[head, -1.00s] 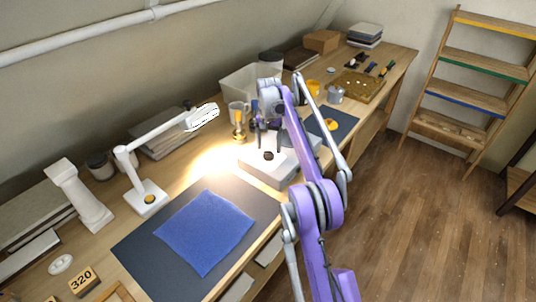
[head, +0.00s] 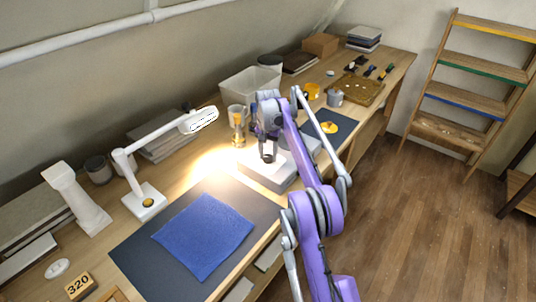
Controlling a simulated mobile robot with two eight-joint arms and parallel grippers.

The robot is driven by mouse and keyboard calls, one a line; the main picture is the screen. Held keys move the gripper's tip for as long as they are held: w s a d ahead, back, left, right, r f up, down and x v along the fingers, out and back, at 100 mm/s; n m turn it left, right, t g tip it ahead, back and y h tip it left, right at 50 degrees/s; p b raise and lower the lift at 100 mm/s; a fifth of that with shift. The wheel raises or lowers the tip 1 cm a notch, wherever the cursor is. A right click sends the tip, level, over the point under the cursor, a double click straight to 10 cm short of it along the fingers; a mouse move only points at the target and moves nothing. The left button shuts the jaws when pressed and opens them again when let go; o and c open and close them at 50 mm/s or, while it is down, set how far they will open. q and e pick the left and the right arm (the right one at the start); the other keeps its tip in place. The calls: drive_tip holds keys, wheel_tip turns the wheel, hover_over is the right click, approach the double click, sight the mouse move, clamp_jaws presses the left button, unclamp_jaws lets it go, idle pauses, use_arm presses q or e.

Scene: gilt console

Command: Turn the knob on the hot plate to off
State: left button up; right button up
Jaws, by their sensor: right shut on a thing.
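The hot plate (head: 262,173) is a pale, box-shaped unit on the workbench, under the lamp's light and partly hidden by my right arm. My right gripper (head: 268,157) is above its front part, pointing down, with its fingers close together and shut on the small dark knob. The knob is mostly hidden between the fingers, so its pointing direction cannot be read. My left gripper is not in view.
A white desk lamp (head: 143,200) stands left of the hot plate. A brass-and-glass item (head: 237,125) stands close behind it. A blue cloth (head: 204,236) lies on a dark mat in front.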

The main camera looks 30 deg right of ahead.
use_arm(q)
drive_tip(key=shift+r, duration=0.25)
use_arm(e)
drive_tip(key=shift+n, duration=0.4)
clamp_jaws()
use_arm(q)
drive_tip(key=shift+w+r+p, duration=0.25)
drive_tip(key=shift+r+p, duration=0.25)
drive_tip(key=shift+p, duration=0.05)
use_arm(e)
drive_tip(key=shift+r+n, duration=0.1)
drive_tip(key=shift+n, duration=0.8)
drive_tip(key=n+p, duration=0.1)
drive_tip(key=n, duration=0.2)
drive_tip(key=shift+n, duration=0.4)
drive_tip(key=n, duration=0.3)
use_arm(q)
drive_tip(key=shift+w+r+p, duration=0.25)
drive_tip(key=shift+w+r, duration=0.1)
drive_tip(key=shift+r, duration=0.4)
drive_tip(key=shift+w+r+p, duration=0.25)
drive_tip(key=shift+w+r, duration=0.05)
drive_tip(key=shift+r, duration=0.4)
use_arm(e)
drive_tip(key=shift+n, duration=2.2)
drive_tip(key=o, duration=1.2)
unclamp_jaws()
